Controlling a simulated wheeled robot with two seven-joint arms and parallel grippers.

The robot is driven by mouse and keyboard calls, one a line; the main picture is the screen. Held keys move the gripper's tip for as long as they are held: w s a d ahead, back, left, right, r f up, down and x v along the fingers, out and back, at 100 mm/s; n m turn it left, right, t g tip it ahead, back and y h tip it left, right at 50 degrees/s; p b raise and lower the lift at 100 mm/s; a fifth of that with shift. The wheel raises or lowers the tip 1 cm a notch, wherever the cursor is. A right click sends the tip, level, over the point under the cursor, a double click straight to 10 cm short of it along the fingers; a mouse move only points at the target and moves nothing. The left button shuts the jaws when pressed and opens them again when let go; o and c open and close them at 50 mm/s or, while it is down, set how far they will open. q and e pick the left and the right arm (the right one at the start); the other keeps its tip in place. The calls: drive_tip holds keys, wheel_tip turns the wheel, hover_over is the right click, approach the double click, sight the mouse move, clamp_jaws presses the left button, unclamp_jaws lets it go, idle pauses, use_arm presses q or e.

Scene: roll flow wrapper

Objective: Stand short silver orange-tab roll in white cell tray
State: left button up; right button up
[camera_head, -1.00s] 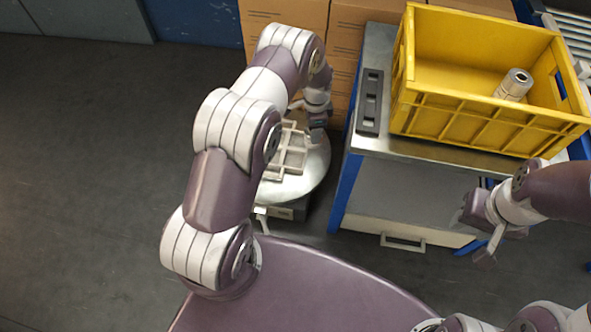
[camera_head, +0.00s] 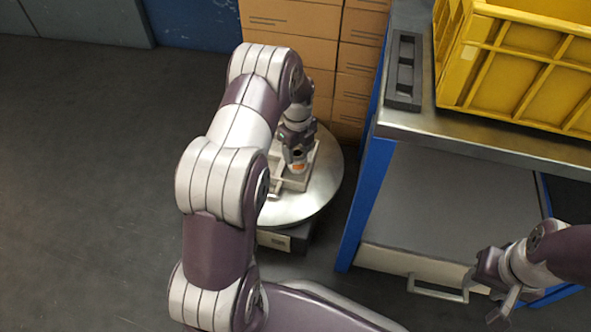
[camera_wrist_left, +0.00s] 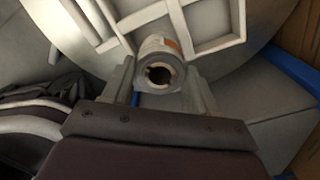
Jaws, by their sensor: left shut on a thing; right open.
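My left gripper (camera_wrist_left: 160,88) is shut on a short silver roll (camera_wrist_left: 155,55) with an orange patch; the roll's open core faces the wrist camera. In the head view the roll's orange patch (camera_head: 297,167) shows just below the left gripper (camera_head: 296,158). The roll is over the white cell tray (camera_head: 285,183), which also shows behind it in the left wrist view (camera_wrist_left: 208,46). I cannot tell whether the roll's lower end touches the tray. My right gripper (camera_head: 490,292) is open and empty at the lower right.
The tray lies on a round silver turntable (camera_head: 325,190). To its right stands a metal table (camera_head: 440,128) with blue legs, bearing a dark slotted holder (camera_head: 404,72) and a yellow crate (camera_head: 530,75). Cardboard boxes (camera_head: 350,90) stand behind. The floor at left is clear.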

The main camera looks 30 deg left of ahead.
sight(295, 162)
use_arm(q)
drive_tip(key=shift+s+a+f, duration=0.15)
drive_tip(key=shift+s+f, duration=0.15)
drive_tip(key=shift+f, duration=0.05)
wheel_tip(295, 162, down, 4)
drive_tip(key=b, duration=0.4)
drive_tip(key=shift+f, duration=0.1)
drive_tip(key=shift+r+p, duration=0.3)
drive_tip(key=shift+c, duration=0.6)
drive_tip(key=shift+f, duration=0.15)
drive_tip(key=o, duration=1.2)
drive_tip(key=shift+o, duration=0.2)
